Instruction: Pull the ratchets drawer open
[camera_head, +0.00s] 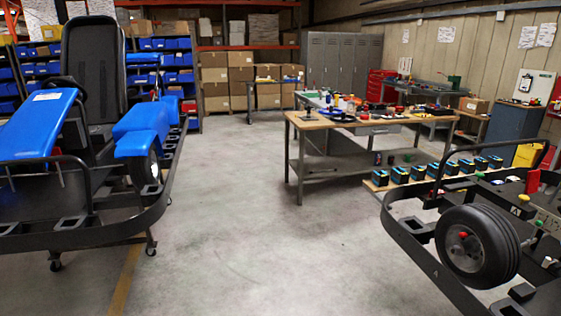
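My gripper is not in view. I cannot pick out a drawer marked for ratchets. A red tool cabinet (378,84) stands far back by the lockers, too small for me to read labels or see whether a drawer is open. A workbench (318,121) with a wooden top stands in the middle right. A grey panel, possibly a drawer front, shows under its top, but I cannot tell for sure. Tools and small parts lie on the top.
A kart with blue panels (40,127) stands on a wheeled stand at left. Another kart frame with a black tyre (477,246) fills the lower right, near a row of blue-black boxes (400,175). Grey lockers (343,62) line the back. The concrete floor (235,215) between is clear.

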